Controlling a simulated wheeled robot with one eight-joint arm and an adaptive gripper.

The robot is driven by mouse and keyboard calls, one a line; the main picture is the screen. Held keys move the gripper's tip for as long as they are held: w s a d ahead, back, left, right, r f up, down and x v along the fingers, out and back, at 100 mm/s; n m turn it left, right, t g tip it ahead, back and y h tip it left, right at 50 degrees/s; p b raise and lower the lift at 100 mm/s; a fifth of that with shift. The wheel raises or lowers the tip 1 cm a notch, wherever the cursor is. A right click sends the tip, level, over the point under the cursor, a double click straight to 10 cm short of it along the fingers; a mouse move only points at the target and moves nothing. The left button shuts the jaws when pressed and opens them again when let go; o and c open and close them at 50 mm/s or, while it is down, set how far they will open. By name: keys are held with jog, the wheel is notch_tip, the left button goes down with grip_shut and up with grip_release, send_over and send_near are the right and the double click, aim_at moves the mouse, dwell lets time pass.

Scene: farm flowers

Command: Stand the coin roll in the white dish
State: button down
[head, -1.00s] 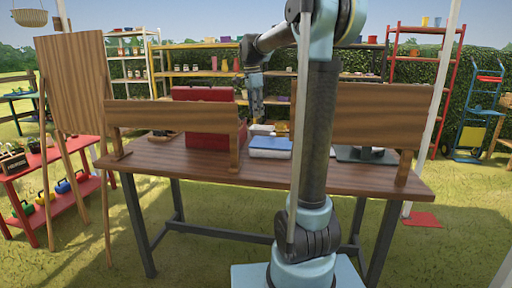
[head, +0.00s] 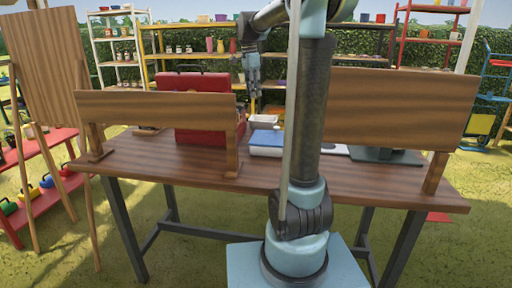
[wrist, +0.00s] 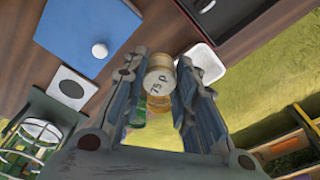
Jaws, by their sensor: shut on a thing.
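My gripper (wrist: 160,85) is shut on the coin roll (wrist: 158,85), a tan cylinder with "75 p" written on its end, between the two fingers in the wrist view. The white dish (wrist: 205,62) shows just beyond the right finger, partly hidden by it. In the head view the white dish (head: 263,121) sits at the table's far side behind the blue box. My gripper (head: 254,88) points down above the dish area there. The coin roll is too small to make out in the head view.
The blue box (head: 268,139) and red case (head: 193,110) stand near the dish. Wooden boards (head: 155,105) stand along the table's near edge. The wrist view shows a white card with a grey disc (wrist: 72,88) and a wire cage (wrist: 38,138). The near tabletop is mostly clear.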

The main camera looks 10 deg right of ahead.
jog(key=shift+a, duration=0.1)
notch_tip(320, 180, down, 18)
jog(key=shift+s+f, duration=0.1)
dwell(0.8)
jog(key=c, duration=1.6)
grip_release()
jog(key=shift+o, duration=0.2)
